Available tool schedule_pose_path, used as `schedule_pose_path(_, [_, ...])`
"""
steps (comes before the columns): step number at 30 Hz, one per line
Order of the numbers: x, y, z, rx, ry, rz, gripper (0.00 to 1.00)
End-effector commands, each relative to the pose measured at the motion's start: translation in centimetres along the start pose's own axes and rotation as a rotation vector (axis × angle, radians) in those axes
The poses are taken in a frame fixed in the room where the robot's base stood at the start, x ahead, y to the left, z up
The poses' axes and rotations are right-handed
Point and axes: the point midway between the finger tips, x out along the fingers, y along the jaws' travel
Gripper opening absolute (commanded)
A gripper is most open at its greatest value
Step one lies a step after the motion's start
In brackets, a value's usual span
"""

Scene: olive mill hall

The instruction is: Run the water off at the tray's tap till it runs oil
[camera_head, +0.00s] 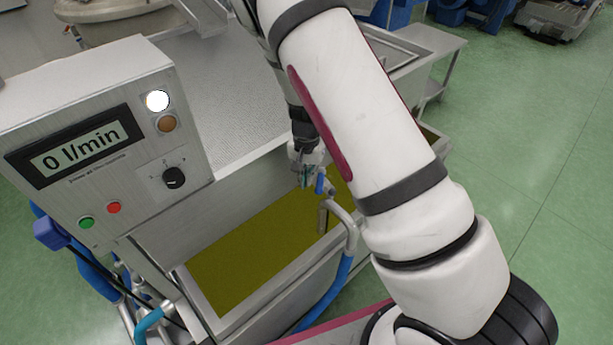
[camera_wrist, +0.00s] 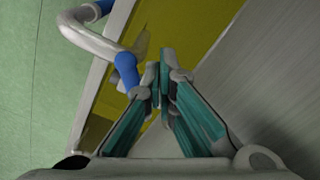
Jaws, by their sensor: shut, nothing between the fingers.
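The metal tray (camera_head: 213,314) holds flat olive-yellow liquid (camera_head: 250,255). A bent grey pipe (camera_head: 346,215) rises over its front wall and runs into a blue hose (camera_head: 338,277). The pipe ends in a blue part (camera_head: 320,184), which I take to be the tap; both also show in the wrist view, the pipe (camera_wrist: 88,38) and the blue part (camera_wrist: 127,72). My gripper (camera_head: 307,182) is above the tray, shut and empty. In the wrist view its teal fingertips (camera_wrist: 160,72) are close to the right of the blue part; I cannot tell whether they touch.
A control box (camera_head: 95,130) at the left reads 0 l/min, with one white lamp lit. A grey perforated surface (camera_head: 235,90) lies behind the tray. My arm covers the tray's right part. Green floor (camera_head: 530,180) is clear at the right.

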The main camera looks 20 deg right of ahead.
Motion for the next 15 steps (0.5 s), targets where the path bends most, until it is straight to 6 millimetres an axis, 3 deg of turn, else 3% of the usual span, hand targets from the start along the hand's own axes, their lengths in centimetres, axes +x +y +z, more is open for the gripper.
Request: schedule_pose_path(15, [3.0, 0.0, 0.0, 0.001, 0.000, 0.000, 0.00])
